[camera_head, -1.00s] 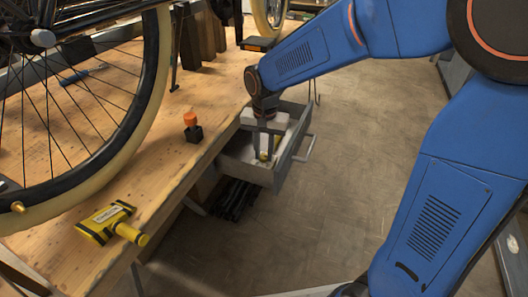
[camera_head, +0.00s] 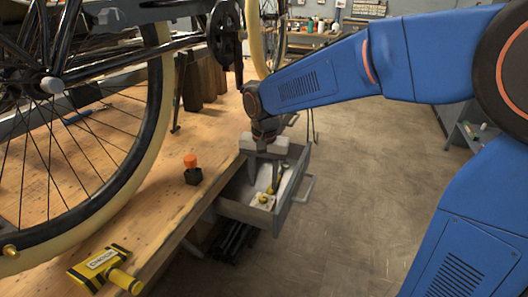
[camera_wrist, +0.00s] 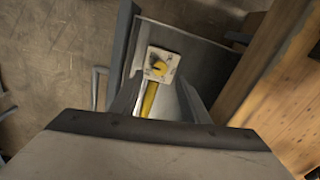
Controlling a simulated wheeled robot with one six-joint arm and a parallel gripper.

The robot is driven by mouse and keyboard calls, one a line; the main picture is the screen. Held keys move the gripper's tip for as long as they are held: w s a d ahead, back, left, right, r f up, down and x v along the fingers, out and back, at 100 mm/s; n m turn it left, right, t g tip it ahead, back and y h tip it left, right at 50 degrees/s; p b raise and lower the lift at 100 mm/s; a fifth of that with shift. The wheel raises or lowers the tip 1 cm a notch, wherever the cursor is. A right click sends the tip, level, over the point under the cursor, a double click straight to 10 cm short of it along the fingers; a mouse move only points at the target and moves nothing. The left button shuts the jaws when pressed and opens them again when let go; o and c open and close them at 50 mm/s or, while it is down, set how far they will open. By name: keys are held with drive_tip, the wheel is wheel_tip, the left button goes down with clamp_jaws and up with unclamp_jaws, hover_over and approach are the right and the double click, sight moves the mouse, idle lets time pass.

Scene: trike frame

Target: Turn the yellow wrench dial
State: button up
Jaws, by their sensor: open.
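A yellow dial (camera_head: 263,198) sits on a small white plate inside the open grey drawer (camera_head: 243,212). In the wrist view, the dial (camera_wrist: 159,67) lies just beyond my fingertips, with a yellow strip (camera_wrist: 149,99) running from the plate back between the fingers. My gripper (camera_head: 264,178) points down over the drawer, its two fingers apart and nothing held between them. It also shows in the wrist view (camera_wrist: 160,102). The dial looks below and slightly ahead of the fingers; I see no contact.
The drawer's side walls stand close around my gripper. The wooden bench (camera_head: 150,180) is beside it, with an orange-topped black object (camera_head: 192,170), a yellow-and-black tool (camera_head: 104,267) and a bicycle wheel (camera_head: 165,100). The floor (camera_head: 380,200) at right is open.

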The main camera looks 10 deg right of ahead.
wheel_tip(320, 180, up, 11)
drive_tip(key=shift+s+r, duration=0.15)
drive_tip(key=shift+r, duration=0.05)
drive_tip(key=shift+d, duration=0.1)
drive_tip(key=s+d+f+n+t, duration=0.2)
drive_tip(key=s+d+f, duration=0.2)
drive_tip(key=s+d, duration=0.6)
drive_tip(key=s+d+f+n+t, duration=0.2)
drive_tip(key=s+d+f, duration=0.2)
drive_tip(key=s+d, duration=0.6)
drive_tip(key=shift+s, duration=1.2)
